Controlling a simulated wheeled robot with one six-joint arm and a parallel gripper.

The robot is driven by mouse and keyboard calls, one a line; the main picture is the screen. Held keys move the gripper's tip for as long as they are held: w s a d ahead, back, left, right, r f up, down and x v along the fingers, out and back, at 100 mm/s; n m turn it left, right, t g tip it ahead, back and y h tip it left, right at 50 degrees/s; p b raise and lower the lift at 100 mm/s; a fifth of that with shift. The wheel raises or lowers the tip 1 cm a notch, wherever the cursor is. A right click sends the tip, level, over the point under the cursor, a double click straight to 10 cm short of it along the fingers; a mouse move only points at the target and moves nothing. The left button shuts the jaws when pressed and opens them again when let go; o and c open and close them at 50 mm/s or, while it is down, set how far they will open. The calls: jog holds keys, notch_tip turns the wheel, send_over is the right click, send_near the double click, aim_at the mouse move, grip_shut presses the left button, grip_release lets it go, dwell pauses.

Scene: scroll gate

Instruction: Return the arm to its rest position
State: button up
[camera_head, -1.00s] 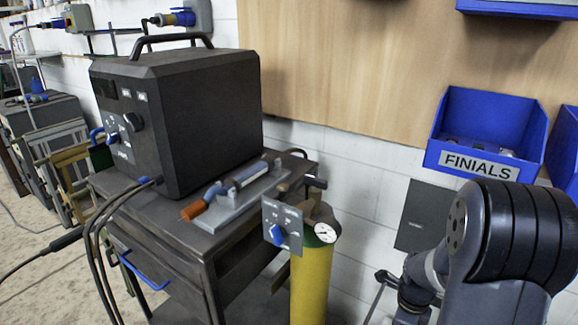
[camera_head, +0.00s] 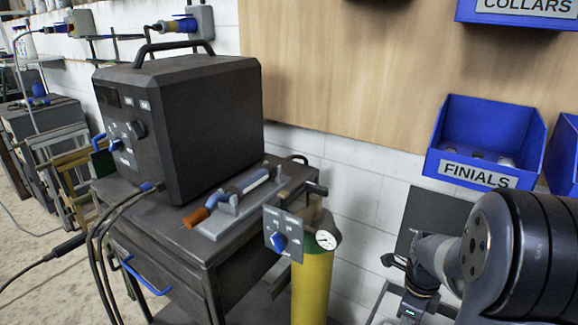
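My arm shows at the lower right, its large dark ribbed joint in front of the wall. A thinner section with a small green light reaches down to the bottom edge, left of that joint. I cannot make out my gripper's fingertips, and no held object shows. The part of the arm beyond the bottom edge is hidden.
A cart (camera_head: 225,262) carries a black machine (camera_head: 205,125) and a grey clamp-like tool with an orange tip (camera_head: 193,217). A yellow cylinder (camera_head: 311,285) with a gauge (camera_head: 326,240) stands beside it. A blue FINIALS bin (camera_head: 438,155) hangs above my arm. Cables (camera_head: 95,245) hang at the left.

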notch_tip(320, 180, down, 7)
jog(key=shift+b, duration=0.85)
jog(key=shift+f, duration=0.25)
jog(key=n, duration=0.5)
jog(key=shift+n+b, duration=0.4)
jog(key=shift+n, duration=2.3)
jog(key=shift+r, duration=0.1)
